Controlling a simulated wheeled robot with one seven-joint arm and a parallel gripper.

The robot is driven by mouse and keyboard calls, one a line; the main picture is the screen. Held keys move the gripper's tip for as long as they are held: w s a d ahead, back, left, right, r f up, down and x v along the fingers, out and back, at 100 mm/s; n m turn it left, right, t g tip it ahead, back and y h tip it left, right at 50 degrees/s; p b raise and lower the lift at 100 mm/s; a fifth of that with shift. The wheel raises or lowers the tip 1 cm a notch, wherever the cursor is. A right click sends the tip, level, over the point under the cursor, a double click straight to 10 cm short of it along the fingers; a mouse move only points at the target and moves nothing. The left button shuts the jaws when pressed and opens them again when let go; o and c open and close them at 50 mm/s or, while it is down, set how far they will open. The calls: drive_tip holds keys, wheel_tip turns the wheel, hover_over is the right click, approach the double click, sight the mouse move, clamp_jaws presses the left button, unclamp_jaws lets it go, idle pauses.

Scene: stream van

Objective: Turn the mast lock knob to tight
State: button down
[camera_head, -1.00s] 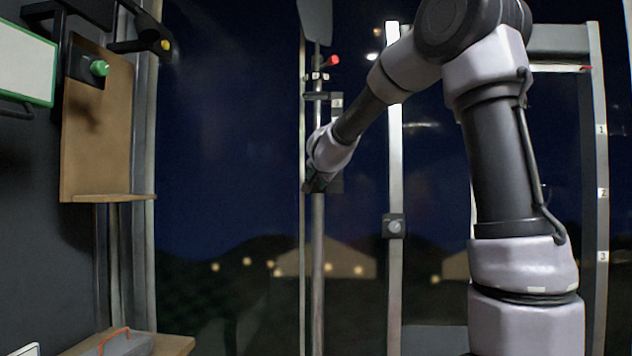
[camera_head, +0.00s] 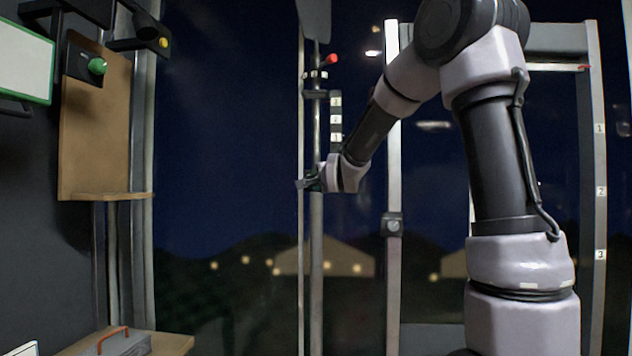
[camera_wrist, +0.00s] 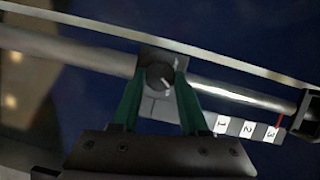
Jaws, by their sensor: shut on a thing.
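In the wrist view a dark round knob (camera_wrist: 159,77) with a pale mark pointing to the lower right sits on a grey block on the mast (camera_wrist: 215,88). My gripper (camera_wrist: 158,82) is shut on this knob, with one green finger on each side. In the head view my gripper (camera_head: 308,183) is at the upright mast (camera_head: 317,250), reaching to it from the right. The knob is hidden there behind my gripper and wrist. Any tight or loose marks are too small to read.
A scale numbered 1 to 3 (camera_head: 336,120) runs along the mast above my gripper; a red pointer (camera_wrist: 279,122) shows near the 3. A red-tipped lever (camera_head: 332,59) is higher up. A post with a grey dial (camera_head: 393,225) stands right. A wooden shelf board (camera_head: 95,130) is left.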

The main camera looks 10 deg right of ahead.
drive_tip(key=shift+d+f+m+t, duration=0.15)
drive_tip(key=shift+m+t, duration=0.15)
drive_tip(key=shift+m, duration=0.5)
drive_tip(key=shift+c, duration=2.1)
unclamp_jaws()
drive_tip(key=shift+s, duration=0.1)
drive_tip(key=s, duration=1)
drive_tip(key=shift+s+d, duration=0.3)
drive_tip(key=shift+d, duration=0.05)
